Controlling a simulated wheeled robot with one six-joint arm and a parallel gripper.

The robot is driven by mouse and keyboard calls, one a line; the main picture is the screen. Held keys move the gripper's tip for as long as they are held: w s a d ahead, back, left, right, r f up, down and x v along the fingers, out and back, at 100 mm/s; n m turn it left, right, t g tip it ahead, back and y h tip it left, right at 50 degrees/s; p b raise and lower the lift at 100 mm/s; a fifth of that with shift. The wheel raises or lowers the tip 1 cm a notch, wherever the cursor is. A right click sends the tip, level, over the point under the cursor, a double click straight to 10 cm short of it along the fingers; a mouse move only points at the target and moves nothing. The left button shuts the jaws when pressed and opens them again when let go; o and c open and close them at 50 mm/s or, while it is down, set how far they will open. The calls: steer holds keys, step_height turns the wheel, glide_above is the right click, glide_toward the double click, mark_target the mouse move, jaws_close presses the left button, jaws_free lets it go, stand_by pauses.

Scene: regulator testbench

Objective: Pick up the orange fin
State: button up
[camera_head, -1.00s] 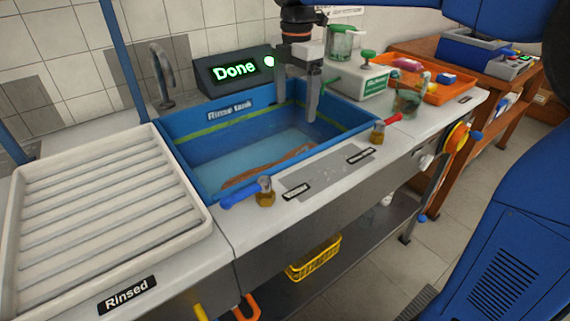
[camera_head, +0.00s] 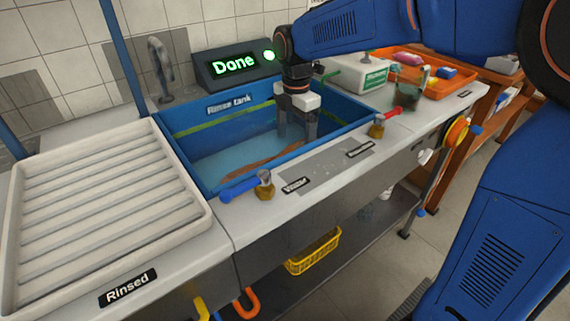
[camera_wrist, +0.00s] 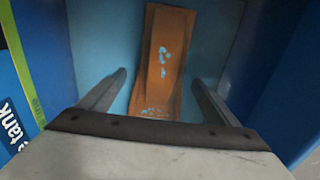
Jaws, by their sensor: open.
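The orange fin (camera_head: 262,160) lies in the water of the blue rinse tank (camera_head: 168,135). In the wrist view the orange fin (camera_wrist: 163,62) is a long flat orange-brown piece with pale blue marks, running away from me. My gripper (camera_head: 297,130) points down inside the tank, near its right part. In the wrist view my gripper (camera_wrist: 158,85) is open, with one finger on each side of the fin's near end. Nothing is between the fingers that I can see to be held. I cannot tell how far the fingertips are above the fin.
A white ribbed tray (camera_head: 100,200) labelled Rinsed stands left of the tank. A display (camera_head: 235,66) reading Done and a tap (camera_head: 160,65) stand behind it. Blue (camera_head: 240,188) and red (camera_head: 391,113) valve handles sit at the front edge. An orange tray (camera_head: 438,90) is at the right.

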steer(key=shift+d+f, duration=0.1)
steer(key=shift+f, duration=1.75)
steer(key=c, duration=1.5)
